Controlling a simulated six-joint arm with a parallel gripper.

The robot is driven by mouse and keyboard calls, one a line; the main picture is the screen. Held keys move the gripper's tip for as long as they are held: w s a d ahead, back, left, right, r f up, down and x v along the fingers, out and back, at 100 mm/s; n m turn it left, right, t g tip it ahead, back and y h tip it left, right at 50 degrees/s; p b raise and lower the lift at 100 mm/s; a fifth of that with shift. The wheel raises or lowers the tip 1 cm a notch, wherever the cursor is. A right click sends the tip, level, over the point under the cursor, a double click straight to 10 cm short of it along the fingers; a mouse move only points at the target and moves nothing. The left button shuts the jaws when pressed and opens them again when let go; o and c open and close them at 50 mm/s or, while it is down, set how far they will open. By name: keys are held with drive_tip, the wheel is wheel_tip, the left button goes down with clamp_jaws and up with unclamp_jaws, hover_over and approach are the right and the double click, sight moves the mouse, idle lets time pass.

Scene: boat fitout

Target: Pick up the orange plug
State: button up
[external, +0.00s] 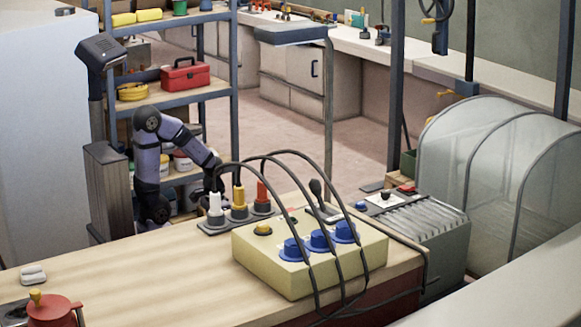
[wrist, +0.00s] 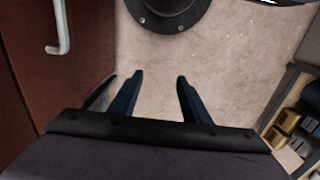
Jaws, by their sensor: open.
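The orange plug (external: 262,191) stands upright at the right end of a row of three plugs on a dark grey holder (external: 228,225) on the bench. A yellow plug (external: 239,196) is in the middle and a white plug (external: 215,205) at the left. Black cables arch from the plug row over the box. My gripper (external: 214,182) is behind the row in the external view, near the white plug and left of the orange one; its fingers are hard to see there. In the wrist view, my gripper (wrist: 158,84) is open and empty above the floor. No plug shows there.
A cream box (external: 270,273) with blue sockets (external: 318,240) stands right of the plugs, with cables (external: 335,262) hanging over its front. A red pot (external: 52,312) and a small pale object (external: 33,274) are at the left. The bench middle (external: 150,270) is clear.

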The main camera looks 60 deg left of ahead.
idle(0.3)
drive_tip(key=w+d+r+m+t+h+p, duration=0.1)
drive_tip(key=w+d+r+m+t+p, duration=0.15)
drive_tip(key=w+d+r+p, duration=0.8)
drive_tip(key=w+d+r+m+t+h+p, duration=0.1)
drive_tip(key=w+d+r+t+p, duration=0.2)
drive_tip(key=w+d+r+p, duration=0.8)
wheel_tip(320, 180, up, 16)
drive_tip(key=m+g+p, duration=0.1)
drive_tip(key=g+p, duration=0.1)
drive_tip(key=p, duration=1.1)
hover_over(262, 185)
drive_tip(key=s+a, duration=0.1)
drive_tip(key=a, duration=0.2)
drive_tip(key=shift+w+d+f+y, duration=0.1)
drive_tip(key=shift+d+f+y, duration=0.1)
drive_tip(key=shift+f, duration=0.15)
drive_tip(key=shift+w+d+f+y, duration=0.1)
drive_tip(key=shift+f+y, duration=0.1)
drive_tip(key=shift+f, duration=0.15)
drive_tip(key=shift+d+p+x, duration=0.15)
drive_tip(key=shift+p+x, duration=0.2)
drive_tip(key=shift+x, duration=1.1)
drive_tip(key=shift+d+p+x, duration=0.15)
drive_tip(key=shift+p+x, duration=0.2)
drive_tip(key=shift+x, duration=1.1)
